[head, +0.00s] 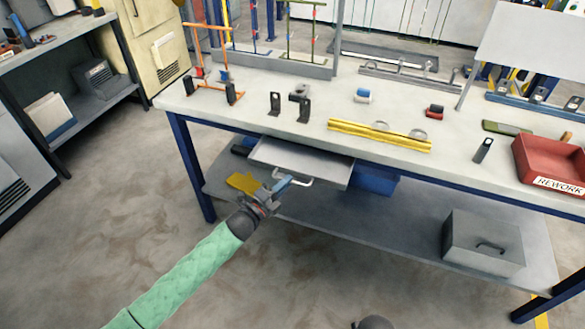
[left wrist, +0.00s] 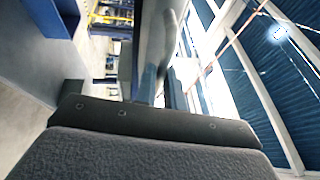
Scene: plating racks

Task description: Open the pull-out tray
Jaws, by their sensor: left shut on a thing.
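The grey pull-out tray (head: 300,158) hangs under the workbench top and sticks out past the front edge, so part of its flat inside shows. A pale bar handle (head: 300,182) is on its front. My left gripper (head: 281,187) reaches up from the lower left and is shut on the handle, near its left end. In the left wrist view, a grey bar and panel (left wrist: 155,50) fill the middle close up; the grip itself is hard to make out there.
The workbench top (head: 240,110) carries racks, small brackets, a yellow rail (head: 380,136) and a red REWORK bin (head: 550,165). Below are a lower shelf (head: 350,222), a blue bin (head: 375,181) and a grey box (head: 484,242). The floor in front is clear.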

